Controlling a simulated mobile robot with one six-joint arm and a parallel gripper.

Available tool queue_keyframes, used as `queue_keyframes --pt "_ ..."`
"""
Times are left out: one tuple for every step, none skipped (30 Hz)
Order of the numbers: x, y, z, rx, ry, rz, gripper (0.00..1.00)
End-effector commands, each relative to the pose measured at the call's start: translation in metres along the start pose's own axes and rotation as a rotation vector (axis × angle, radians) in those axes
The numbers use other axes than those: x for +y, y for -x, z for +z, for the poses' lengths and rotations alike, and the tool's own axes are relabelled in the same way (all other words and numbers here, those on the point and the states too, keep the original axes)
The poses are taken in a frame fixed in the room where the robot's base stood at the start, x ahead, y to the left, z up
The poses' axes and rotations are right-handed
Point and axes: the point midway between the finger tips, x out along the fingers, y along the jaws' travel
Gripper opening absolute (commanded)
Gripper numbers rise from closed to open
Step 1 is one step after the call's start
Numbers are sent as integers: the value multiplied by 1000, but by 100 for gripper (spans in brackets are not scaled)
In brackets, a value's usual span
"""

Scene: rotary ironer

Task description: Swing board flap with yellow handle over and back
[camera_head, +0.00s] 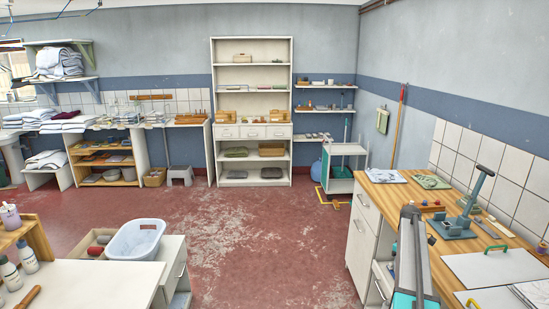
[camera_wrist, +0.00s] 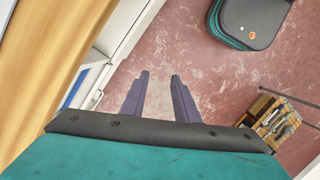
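A white board flap with a yellow handle (camera_head: 472,303) lies on the wooden counter at the lower right of the head view, cut off by the bottom edge. Its white face (camera_head: 494,299) shows only in part. Behind it lies a similar white board with a green handle (camera_head: 495,248). My gripper (camera_wrist: 158,90) shows in the wrist view with its two dark fingers apart and nothing between them. It points down towards the red floor beside a wooden edge. Neither board shows in the wrist view. In the head view my arm stands at the counter's left edge, and the gripper cannot be made out.
The wooden counter (camera_head: 398,194) also holds a green-grey lever press (camera_head: 462,222), folded cloths and small blocks. In the wrist view a wooden edge (camera_wrist: 50,60) runs close on the left, and a crate of tools (camera_wrist: 270,125) is at the lower right. The middle floor (camera_head: 260,240) is clear.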

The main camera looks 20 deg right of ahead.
Motion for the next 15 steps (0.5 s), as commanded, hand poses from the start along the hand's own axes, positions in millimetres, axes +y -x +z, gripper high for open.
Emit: queue_keyframes --pt "-20 -22 -13 -12 23 -11 28" --pt "-29 -31 -20 -18 34 -16 28" --pt "-41 -44 -28 -26 48 -24 28" --pt "-51 -54 -34 -32 59 -29 28" --pt "-61 -64 -40 -38 69 -34 28" --pt "-74 -77 -47 -46 83 -40 28" --pt "-84 -87 -52 -52 93 -45 28" --pt "-94 -97 -57 -58 103 -49 28" --pt "-108 -110 -63 -67 116 -55 28" --pt "-118 -120 -68 -73 125 -60 28" --pt "-129 -130 -72 -81 134 -65 28" --pt "-143 -143 -76 -90 144 -70 28" --pt "-154 -153 -79 -97 153 -75 28" --pt "-164 -163 -82 -104 161 -79 28" --pt "-179 -176 -85 -113 172 -84 28"
